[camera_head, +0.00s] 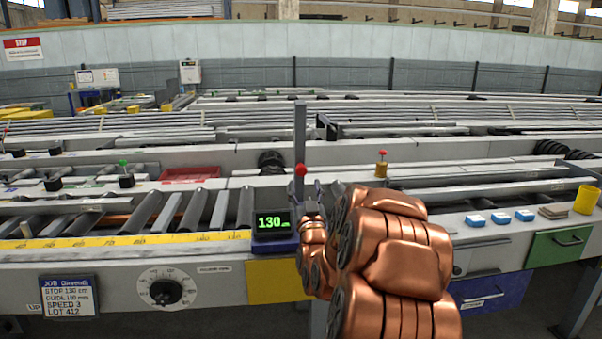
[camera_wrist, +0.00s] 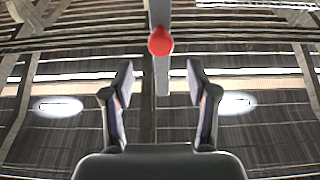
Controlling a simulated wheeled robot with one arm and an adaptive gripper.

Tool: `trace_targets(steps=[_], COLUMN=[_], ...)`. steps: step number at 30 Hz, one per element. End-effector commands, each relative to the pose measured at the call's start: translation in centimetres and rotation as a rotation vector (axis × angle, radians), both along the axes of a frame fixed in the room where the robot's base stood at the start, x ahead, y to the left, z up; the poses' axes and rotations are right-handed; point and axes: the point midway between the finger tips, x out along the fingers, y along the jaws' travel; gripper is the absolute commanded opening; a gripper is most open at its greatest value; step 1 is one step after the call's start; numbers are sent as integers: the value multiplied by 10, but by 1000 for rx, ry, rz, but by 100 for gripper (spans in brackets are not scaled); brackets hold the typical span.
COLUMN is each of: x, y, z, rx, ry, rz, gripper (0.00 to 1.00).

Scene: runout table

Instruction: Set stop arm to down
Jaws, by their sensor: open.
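The stop arm (camera_head: 300,130) is a grey bar standing upright above the runout table, with a red knob (camera_head: 301,170) on its lower part. My gripper (camera_head: 312,198) is just below the knob in the head view, and my copper-coloured arm hides what lies behind it. In the wrist view my gripper (camera_wrist: 159,82) is open with nothing held between its fingers. The stop arm (camera_wrist: 162,75) shows beyond the gap between the fingertips, with the red knob (camera_wrist: 160,40) above them. I cannot tell whether a finger touches the bar.
A display (camera_head: 271,224) reading 130 sits left of my gripper. Blue blocks (camera_head: 500,218) and a yellow cup (camera_head: 586,199) stand at the right. Rollers (camera_head: 180,212) lie left.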

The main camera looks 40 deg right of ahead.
Motion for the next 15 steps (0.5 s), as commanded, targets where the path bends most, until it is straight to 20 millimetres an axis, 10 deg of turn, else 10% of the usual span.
trace_targets(steps=[15], x=[32], y=[-24], z=[19], rx=[-1], ry=[-3], rz=[1], gripper=[58])
